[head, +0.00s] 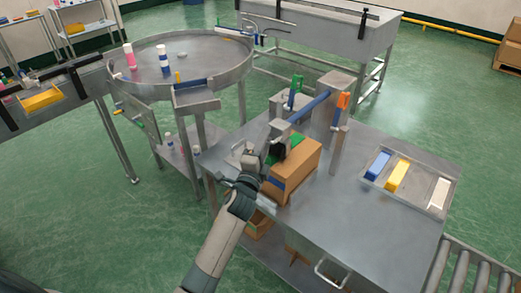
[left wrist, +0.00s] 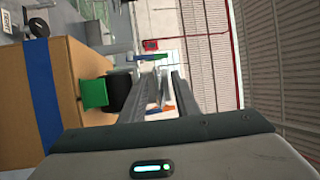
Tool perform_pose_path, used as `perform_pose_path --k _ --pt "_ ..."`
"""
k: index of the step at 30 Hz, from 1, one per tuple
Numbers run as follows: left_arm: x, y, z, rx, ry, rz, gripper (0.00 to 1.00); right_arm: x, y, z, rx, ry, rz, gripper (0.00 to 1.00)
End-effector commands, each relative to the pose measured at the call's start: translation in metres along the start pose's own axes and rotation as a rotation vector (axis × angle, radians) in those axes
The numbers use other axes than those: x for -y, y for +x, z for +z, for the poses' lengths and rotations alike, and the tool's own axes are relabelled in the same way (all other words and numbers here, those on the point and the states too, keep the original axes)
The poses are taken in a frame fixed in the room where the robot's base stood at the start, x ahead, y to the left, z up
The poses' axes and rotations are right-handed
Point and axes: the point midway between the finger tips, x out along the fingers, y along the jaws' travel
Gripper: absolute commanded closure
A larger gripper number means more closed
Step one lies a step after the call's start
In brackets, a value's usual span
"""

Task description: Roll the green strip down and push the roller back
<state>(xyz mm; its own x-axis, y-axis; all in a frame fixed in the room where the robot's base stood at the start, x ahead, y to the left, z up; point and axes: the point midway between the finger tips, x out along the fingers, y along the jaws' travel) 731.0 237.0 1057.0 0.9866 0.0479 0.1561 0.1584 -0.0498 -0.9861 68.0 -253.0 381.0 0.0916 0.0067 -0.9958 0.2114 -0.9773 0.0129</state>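A brown cardboard box (head: 300,170) stands on the metal table with a green strip (head: 296,139) at its top. In the left wrist view the box (left wrist: 78,70) fills the left side, with a blue band down it and the green piece (left wrist: 95,93) sticking out from its face. A black round part (left wrist: 118,94), apparently the roller, sits against the green piece. My left gripper (left wrist: 164,74) is beside it, with its fingers apart and a gap showing between them. In the head view my left gripper (head: 268,158) is at the box's near left side, partly hard to make out. My right gripper is out of view.
A fixture with a blue bar (head: 312,106) and green and orange handles (head: 343,100) stands behind the box. A tray (head: 372,184) with blue, yellow and white pieces lies at the right. A round table (head: 200,72) with bottles is at the back left. The table's front right is clear.

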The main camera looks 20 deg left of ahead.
Motion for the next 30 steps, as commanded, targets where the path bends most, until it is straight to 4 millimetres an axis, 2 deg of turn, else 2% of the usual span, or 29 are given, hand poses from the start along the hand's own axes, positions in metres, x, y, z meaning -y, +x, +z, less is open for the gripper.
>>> perform_pose_path --k 5,11,24,30 --pt "-0.002 -0.009 0.000 0.000 0.000 0.002 0.72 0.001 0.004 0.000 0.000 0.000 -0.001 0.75" --pt "-0.004 -0.035 0.001 0.000 0.000 0.002 0.72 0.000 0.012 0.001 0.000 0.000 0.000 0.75" --pt "-0.003 -0.123 0.001 0.000 -0.001 0.000 0.72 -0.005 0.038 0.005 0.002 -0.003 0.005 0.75" --pt "-0.002 -0.155 0.001 0.000 0.000 -0.002 0.72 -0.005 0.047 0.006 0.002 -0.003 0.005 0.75"
